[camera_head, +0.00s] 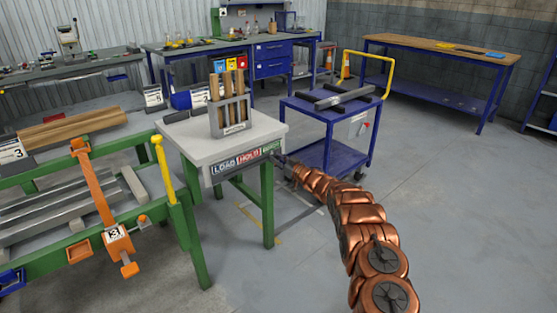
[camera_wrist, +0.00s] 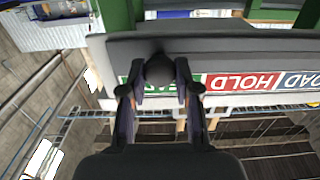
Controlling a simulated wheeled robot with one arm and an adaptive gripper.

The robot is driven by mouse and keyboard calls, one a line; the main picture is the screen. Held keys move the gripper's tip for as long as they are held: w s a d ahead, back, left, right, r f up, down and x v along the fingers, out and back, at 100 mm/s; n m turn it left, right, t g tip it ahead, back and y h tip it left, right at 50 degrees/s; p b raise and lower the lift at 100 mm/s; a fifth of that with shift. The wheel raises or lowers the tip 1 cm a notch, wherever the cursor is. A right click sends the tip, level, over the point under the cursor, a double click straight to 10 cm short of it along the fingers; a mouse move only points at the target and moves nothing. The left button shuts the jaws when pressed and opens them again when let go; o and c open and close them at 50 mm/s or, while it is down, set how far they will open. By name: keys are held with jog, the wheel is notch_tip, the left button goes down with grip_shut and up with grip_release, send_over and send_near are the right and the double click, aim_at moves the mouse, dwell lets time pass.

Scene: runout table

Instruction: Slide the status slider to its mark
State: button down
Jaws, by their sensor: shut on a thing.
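The status strip (camera_head: 236,165) runs along the front edge of the small white-topped table (camera_head: 178,137). It carries a blue LOAD label (camera_head: 223,169), a red HOLD label (camera_head: 248,159) and a green label (camera_head: 271,149) at the right end. In the wrist view the strip appears upside down, with HOLD (camera_wrist: 243,82) and LOAD (camera_wrist: 302,80) to the right. My gripper (camera_wrist: 160,84) is shut on the dark round slider knob (camera_wrist: 159,70), in front of the green label, which it partly covers. In the head view the knob is too small to make out.
A grey rack with wooden handles (camera_head: 231,114) stands on the white top. A blue cart (camera_head: 318,111) with a yellow handle is close behind my arm. The green bench (camera_head: 100,225) with an orange clamp is at left. The floor at right is clear.

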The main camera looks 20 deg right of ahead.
jog(key=shift+d+r, duration=0.1)
jog(key=shift+d, duration=0.15)
jog(key=c, duration=1)
grip_release()
jog(key=shift+o, duration=0.8)
jog(key=shift+s, duration=0.15)
jog(key=v, duration=1.1)
jog(key=shift+s, duration=0.35)
jog(key=shift+d, duration=0.1)
